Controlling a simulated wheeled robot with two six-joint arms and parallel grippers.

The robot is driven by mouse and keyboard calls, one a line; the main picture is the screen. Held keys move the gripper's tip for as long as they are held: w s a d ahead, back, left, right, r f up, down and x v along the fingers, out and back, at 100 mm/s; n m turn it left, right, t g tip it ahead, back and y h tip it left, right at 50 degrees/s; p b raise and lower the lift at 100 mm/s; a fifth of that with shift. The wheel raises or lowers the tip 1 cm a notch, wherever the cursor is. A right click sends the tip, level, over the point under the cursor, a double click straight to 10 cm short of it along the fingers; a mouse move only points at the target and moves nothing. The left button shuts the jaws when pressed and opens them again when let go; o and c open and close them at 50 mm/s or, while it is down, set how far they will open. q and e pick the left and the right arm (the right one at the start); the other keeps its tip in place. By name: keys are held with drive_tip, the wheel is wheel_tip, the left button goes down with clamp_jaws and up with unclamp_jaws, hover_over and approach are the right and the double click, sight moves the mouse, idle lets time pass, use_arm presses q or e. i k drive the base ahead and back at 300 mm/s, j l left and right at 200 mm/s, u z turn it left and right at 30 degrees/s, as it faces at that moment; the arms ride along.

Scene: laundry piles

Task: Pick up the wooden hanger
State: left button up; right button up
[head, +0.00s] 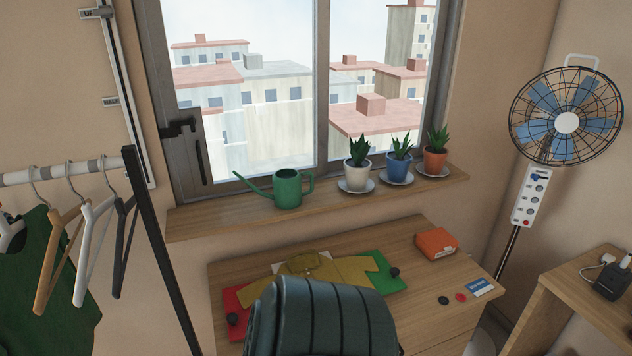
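The wooden hanger (44,286) is light brown and empty. It hangs by its metal hook from the rail (52,173) of a clothes rack at the left of the head view. To its right hang an empty white hanger (81,282) and an empty dark grey hanger (119,268). To its left a dark green garment (45,315) hangs on a pale hanger (10,232).
A black rack post (158,249) stands right of the hangers. A desk (440,307) bears a mustard folded garment (357,271) and an orange box (436,244). The windowsill (225,214) holds a watering can (288,188) and pots. A fan (566,122) stands right.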

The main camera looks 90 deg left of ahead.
sight(45, 291)
drive_tip(key=u, duration=4.15)
